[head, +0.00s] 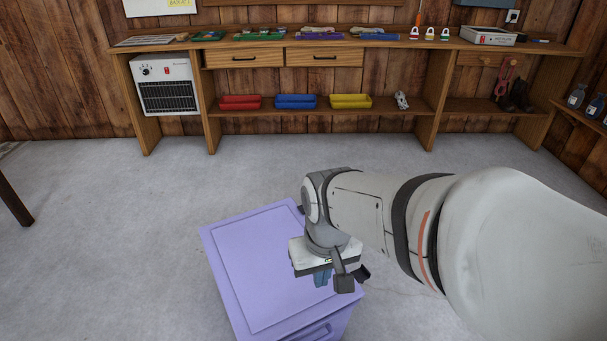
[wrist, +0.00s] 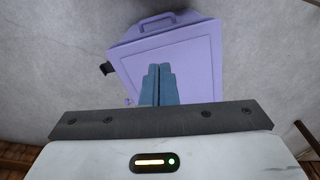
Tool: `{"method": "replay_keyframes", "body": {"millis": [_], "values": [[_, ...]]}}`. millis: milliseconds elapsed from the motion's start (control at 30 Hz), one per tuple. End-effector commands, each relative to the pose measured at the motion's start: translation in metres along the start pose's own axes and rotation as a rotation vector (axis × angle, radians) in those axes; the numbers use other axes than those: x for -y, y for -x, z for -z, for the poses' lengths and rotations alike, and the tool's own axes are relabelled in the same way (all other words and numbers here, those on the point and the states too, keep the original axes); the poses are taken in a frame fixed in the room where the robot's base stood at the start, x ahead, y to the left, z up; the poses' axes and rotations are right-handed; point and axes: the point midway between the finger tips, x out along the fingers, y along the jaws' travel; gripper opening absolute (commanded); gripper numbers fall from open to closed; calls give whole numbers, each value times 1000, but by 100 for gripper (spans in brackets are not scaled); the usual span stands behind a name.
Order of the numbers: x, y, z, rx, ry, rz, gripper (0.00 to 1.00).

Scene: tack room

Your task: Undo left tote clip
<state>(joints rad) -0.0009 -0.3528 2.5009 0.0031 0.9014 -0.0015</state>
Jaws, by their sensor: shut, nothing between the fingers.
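The purple lidded tote (head: 258,262) stands on the floor at the lower middle of the head view. In the wrist view its lid (wrist: 190,62) lies beyond my fingertips. A dark clip (head: 362,272) juts out from the tote's right edge, just right of my gripper; it also shows at the left edge in the wrist view (wrist: 107,68). A second small dark part (head: 300,209) shows farther back on that edge, partly hidden by my arm. My gripper (head: 321,280) is over the lid's right part, its blue fingers together (wrist: 159,66) and empty. Contact with the lid cannot be told.
A wooden workbench (head: 380,43) runs along the back wall, with red (head: 240,102), blue (head: 296,101) and yellow (head: 350,101) bins on its lower shelf. A heater (head: 165,85) stands under its left end. Grey floor (head: 130,220) is clear left of the tote.

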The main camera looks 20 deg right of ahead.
Motion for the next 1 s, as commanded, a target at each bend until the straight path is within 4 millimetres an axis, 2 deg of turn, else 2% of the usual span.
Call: {"method": "replay_keyframes", "body": {"millis": [200,333,467,567,767,1000], "values": [[0,0,0,1,0,1,0],[-3,1,10,24,-1,20,0],[-16,-2,35,78,-11,80,0],[-29,-8,62,119,-11,158,0],[-70,-35,115,147,-14,341,0],[-141,-87,164,69,-34,559,0]]}}
